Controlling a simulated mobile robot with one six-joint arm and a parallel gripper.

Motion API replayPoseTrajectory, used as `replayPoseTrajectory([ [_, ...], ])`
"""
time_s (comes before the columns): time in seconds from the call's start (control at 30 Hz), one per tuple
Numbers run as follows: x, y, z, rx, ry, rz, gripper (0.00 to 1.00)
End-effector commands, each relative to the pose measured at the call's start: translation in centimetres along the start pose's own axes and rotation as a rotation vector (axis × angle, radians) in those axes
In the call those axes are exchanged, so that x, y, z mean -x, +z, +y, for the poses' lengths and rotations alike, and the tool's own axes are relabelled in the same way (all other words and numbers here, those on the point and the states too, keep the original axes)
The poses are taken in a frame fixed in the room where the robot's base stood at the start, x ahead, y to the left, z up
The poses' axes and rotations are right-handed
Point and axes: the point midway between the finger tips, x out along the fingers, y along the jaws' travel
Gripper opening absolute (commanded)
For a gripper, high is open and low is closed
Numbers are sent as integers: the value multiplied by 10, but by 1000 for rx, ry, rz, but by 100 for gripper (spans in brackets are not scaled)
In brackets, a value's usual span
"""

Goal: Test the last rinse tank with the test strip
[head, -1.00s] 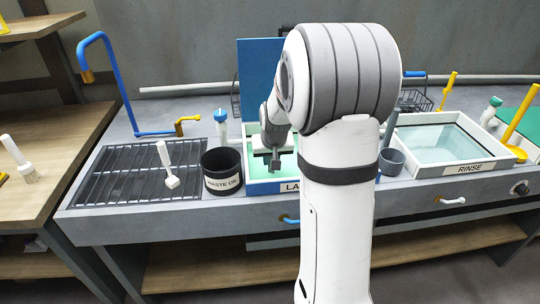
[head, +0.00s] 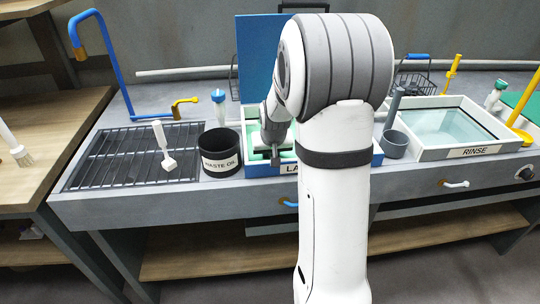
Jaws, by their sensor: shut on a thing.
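The rinse tank (head: 425,152) is a white-rimmed basin of pale clear liquid at the right, with a RINSE label on its front. My gripper (head: 274,158) is far to its left, over a blue-sided tank (head: 262,170) of green liquid whose label begins with LA. My arm hides the right part of that tank and of its label. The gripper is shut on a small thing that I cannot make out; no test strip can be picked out. I cannot tell whether its tip touches the liquid.
A black waste oil pot (head: 220,163) stands just left of the blue tank, beside a dark drain rack (head: 110,165) with a white brush (head: 162,145). A grey cup (head: 395,144) stands between the tanks. A blue tap (head: 98,50) rises at the left.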

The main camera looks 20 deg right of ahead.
Motion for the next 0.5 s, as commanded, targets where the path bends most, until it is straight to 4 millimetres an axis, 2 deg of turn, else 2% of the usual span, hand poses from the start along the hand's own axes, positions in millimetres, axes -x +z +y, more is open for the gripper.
replayPoseTrajectory([
  [0.5, 0, 0, -10, 2, 0, 0, 0],
])
